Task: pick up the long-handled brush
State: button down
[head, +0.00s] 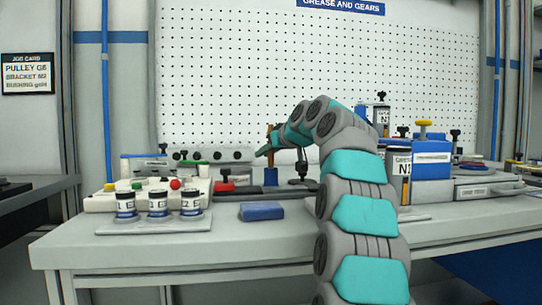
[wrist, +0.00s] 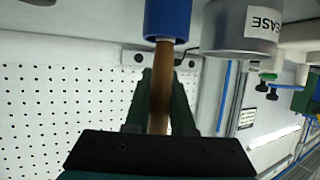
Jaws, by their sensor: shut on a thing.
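The long-handled brush shows as a brown wooden handle in the wrist view (wrist: 162,75), running between my fingers. In the head view a short part of the handle (head: 270,159) shows upright above a small blue cup (head: 271,177). The cup also shows in the wrist view (wrist: 167,17), around the far end of the handle. My gripper (head: 268,146) is shut on the handle above the cup, and its dark green fingers show in the wrist view (wrist: 162,82) on either side of it. The bristle end is hidden, and I cannot tell whether the brush is lifted.
A grey can marked GREASE (wrist: 243,27) is close to the cup in the wrist view. A blue block (head: 262,211) lies on the bench (head: 290,240). Three jars (head: 158,203) stand at left. A blue box (head: 432,160) and canisters crowd the right side. A pegboard (head: 220,80) is behind.

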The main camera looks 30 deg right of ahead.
dwell(0.5)
notch_tip(320, 180, up, 7)
jog(key=p, duration=0.6)
jog(key=s+d+b, duration=0.2)
jog(key=s+b, duration=0.5)
jog(key=s, duration=1.1)
